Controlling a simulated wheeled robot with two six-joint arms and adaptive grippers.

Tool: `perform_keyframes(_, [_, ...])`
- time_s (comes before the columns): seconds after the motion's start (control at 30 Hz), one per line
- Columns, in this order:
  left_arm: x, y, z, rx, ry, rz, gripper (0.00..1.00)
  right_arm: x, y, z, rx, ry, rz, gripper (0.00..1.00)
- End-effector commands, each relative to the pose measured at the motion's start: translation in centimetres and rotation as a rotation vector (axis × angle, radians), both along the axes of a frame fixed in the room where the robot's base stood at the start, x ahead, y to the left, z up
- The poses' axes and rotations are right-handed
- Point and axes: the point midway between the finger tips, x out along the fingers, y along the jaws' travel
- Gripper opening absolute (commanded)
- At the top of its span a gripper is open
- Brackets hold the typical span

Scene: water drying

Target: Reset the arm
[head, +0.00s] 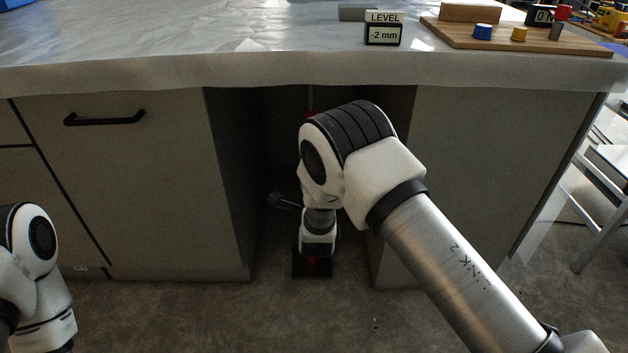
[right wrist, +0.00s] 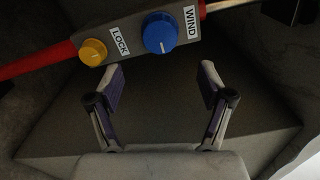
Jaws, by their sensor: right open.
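My right arm (head: 350,150) reaches into the open recess under the counter in the head view. Its gripper fingers cannot be made out there. In the right wrist view my right gripper (right wrist: 162,80) is open, with nothing between its fingers. A dark panel (right wrist: 125,48) lies just beyond the fingertips. It carries a blue knob (right wrist: 160,33) labelled WIND and a yellow knob (right wrist: 93,52) labelled LOCK. A red bar (right wrist: 35,63) runs from the panel to the left. My left arm (head: 35,250) shows at the left edge of the head view; its gripper is out of view.
Cabinet fronts (head: 130,190) flank the recess closely on both sides. The countertop (head: 200,35) overhangs it. A level display (head: 383,34) on the counter reads -2 mm. A wooden board (head: 465,36) with small knobs stands at the right. A chair (head: 600,205) is at the far right.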

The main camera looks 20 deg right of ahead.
Motion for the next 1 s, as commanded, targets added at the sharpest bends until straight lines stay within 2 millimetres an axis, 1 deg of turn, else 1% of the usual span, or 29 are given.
perform_keyframes(0.03, [0.0,0.0,0.0,0.000,0.000,0.000,0.60,-0.9,0.4,0.0,-0.002,0.002,0.002,0.80])
perform_keyframes(0.1, [0.0,0.0,0.0,0.000,0.000,0.000,0.60,-1.9,0.6,0.0,-0.001,0.001,0.001,0.80])
perform_keyframes(0.2, [0.0,0.0,0.0,0.000,0.000,0.000,0.60,-2.6,0.7,0.0,0.000,-0.001,0.000,0.80])
perform_keyframes(0.57, [0.0,0.0,0.0,0.000,0.000,0.000,0.60,-2.7,0.8,0.0,0.001,-0.001,0.000,0.80])
perform_keyframes(0.67, [0.0,0.0,0.0,0.000,0.000,0.000,0.60,-2.9,0.5,-0.8,0.002,0.011,-0.006,0.80])
perform_keyframes(0.73, [0.0,0.0,0.0,0.000,0.000,0.000,0.60,-3.5,-1.0,-2.6,0.012,0.044,-0.033,0.80])
perform_keyframes(0.77, [0.0,0.0,0.0,0.000,0.000,0.000,0.60,-4.2,-2.0,-3.7,0.013,0.070,-0.047,0.80])
perform_keyframes(0.8, [0.0,0.0,0.0,0.000,0.000,0.000,0.60,-5.5,-3.3,-5.5,0.014,0.120,-0.063,0.80])
perform_keyframes(0.83, [0.0,0.0,0.0,0.000,0.000,0.000,0.60,-6.8,-4.2,-7.2,0.014,0.171,-0.067,0.80])
perform_keyframes(0.87, [0.0,0.0,0.0,0.000,0.000,0.000,0.60,-8.3,-5.0,-9.1,0.007,0.238,-0.068,0.80])
perform_keyframes(0.9, [0.0,0.0,0.0,0.000,0.000,0.000,0.60,-10.7,-6.0,-11.7,-0.024,0.346,-0.059,0.80])
perform_keyframes(0.97, [0.0,0.0,0.0,0.000,0.000,0.000,0.60,-14.7,-7.0,-15.4,-0.108,0.533,-0.015,0.80])
perform_keyframes(1.0, [0.0,0.0,0.0,0.000,0.000,0.000,0.60,-17.6,-7.4,-17.6,-0.176,0.665,0.031,0.80])
